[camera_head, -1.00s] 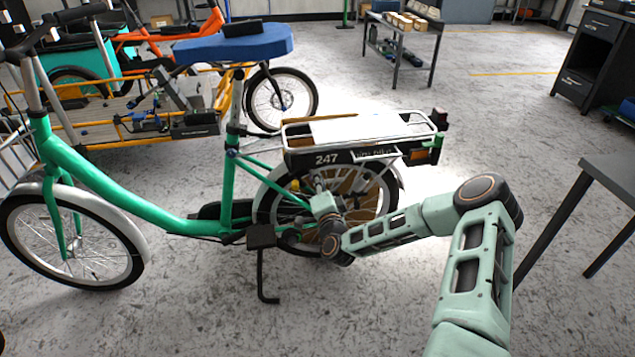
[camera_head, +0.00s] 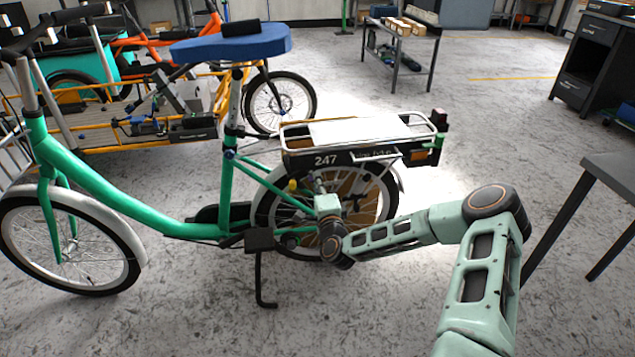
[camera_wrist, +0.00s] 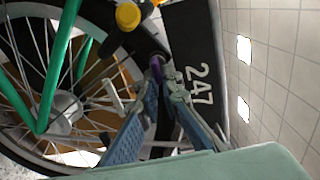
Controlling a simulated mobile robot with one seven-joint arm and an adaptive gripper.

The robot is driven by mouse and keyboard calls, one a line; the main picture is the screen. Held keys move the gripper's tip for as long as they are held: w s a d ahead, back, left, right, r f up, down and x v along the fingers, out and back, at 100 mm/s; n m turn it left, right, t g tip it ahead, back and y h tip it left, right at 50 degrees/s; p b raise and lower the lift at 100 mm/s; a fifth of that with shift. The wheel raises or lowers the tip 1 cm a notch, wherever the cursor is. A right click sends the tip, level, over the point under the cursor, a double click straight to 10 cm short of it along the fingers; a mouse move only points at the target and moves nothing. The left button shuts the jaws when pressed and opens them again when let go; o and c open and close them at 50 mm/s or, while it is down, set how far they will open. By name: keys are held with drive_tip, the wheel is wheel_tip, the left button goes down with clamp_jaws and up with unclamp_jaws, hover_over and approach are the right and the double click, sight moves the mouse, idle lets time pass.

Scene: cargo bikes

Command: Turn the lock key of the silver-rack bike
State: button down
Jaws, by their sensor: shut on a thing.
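The green bike (camera_head: 110,190) with the silver rack (camera_head: 436,123) stands in the middle, with a black side panel marked 247 (camera_head: 326,160). My gripper (camera_head: 316,181) is beside its rear wheel, just below the panel. In the wrist view my gripper (camera_wrist: 163,82) has its two blue-padded fingers closed around the small purple key (camera_wrist: 156,66) at a black fitting. The fingers hide part of the key, and its turn angle cannot be told. A yellow knob (camera_wrist: 128,15) sits near the key, and also shows in the head view (camera_head: 293,185).
Rear-wheel spokes (camera_wrist: 90,125) and green frame tubes (camera_wrist: 58,65) are close to my fingers. A kickstand (camera_head: 262,285) stands below. An orange bike (camera_head: 150,38) and a yellow-framed cargo bike (camera_head: 110,145) are behind. A dark table (camera_head: 610,180) stands at the right.

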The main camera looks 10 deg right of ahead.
drive_tip(key=c, duration=2.1)
unclamp_jaws()
drive_tip(key=s, duration=1.2)
